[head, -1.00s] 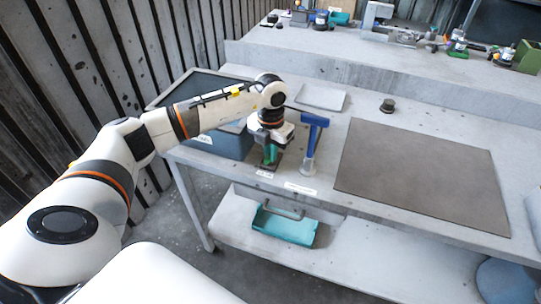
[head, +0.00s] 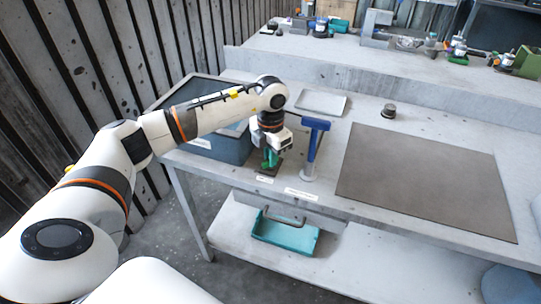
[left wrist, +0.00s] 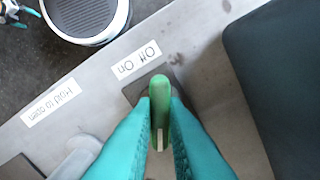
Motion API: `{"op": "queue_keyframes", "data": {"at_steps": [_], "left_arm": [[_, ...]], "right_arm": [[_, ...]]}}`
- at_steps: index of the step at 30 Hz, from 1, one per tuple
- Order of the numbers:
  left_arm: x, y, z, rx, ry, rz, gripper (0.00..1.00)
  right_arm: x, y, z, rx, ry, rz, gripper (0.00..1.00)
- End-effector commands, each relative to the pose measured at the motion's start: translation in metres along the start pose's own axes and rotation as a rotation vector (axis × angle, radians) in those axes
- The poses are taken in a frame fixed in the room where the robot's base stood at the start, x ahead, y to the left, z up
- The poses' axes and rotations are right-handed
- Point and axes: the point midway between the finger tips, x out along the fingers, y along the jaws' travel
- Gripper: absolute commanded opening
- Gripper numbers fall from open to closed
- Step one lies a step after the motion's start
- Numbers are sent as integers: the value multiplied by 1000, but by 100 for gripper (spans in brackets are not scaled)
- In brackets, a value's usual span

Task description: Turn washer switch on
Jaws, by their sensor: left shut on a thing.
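The washer switch is a green lever (left wrist: 159,95) on a dark plate (left wrist: 137,90) at the bench's front edge. A white label (left wrist: 136,60) reading "Off On" lies beside the plate and appears upside down in the left wrist view. My left gripper (head: 270,160) points down over the switch. Its teal fingers are shut on the green lever, one on each side, with the lever's rounded end showing beyond them. The fingers hide the lever's lower part, and I cannot tell which way it is set. My right gripper is not in view.
A blue T-shaped handle (head: 316,130) on a grey stand is close to the right of my left gripper. A blue-grey basin (head: 224,148) is to the left. A brown mat (head: 425,180) covers the bench's right side. A teal tray (head: 285,236) sits on the lower shelf.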

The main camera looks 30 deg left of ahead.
Motion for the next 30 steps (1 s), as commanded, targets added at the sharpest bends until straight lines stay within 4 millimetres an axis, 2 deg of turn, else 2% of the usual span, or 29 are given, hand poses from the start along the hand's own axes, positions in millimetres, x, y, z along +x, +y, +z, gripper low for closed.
{"op": "queue_keyframes", "data": {"at_steps": [2,3,6,14,18,22,30], "left_arm": [[-2,-1,-1,1,4,-1,0],[-2,-1,-1,1,4,-1,17],[-1,0,-1,1,3,-1,33],[-1,0,0,0,1,0,34],[-8,0,-1,0,4,0,34],[-28,-1,-1,0,6,-2,34],[-86,0,-1,0,7,-1,34]], "right_arm": [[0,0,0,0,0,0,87],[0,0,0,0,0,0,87],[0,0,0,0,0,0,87],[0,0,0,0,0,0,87],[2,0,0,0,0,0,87],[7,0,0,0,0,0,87],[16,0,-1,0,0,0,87]]}}
